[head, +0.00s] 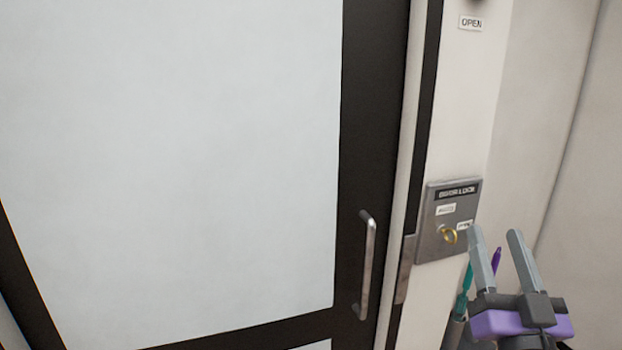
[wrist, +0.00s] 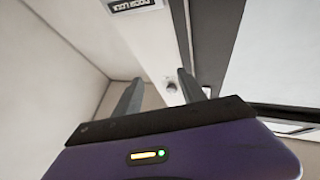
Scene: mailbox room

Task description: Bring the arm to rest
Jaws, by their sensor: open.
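My gripper (head: 496,240) is at the lower right of the head view, in front of the wall by the door. Its two grey fingers are spread apart with nothing between them. In the wrist view my gripper (wrist: 160,88) also shows open and empty, above its purple body. The fingertips appear close to the door lock plate (head: 447,222) in the head view, but I cannot tell the gap in depth.
A door with a pale panel (head: 180,150), dark frame and metal handle (head: 366,265) fills the left. An OPEN sign (head: 471,23) is on the wall above the lock. A holder (head: 453,333) with a teal item and a purple item stands behind my gripper. The right wall is bare.

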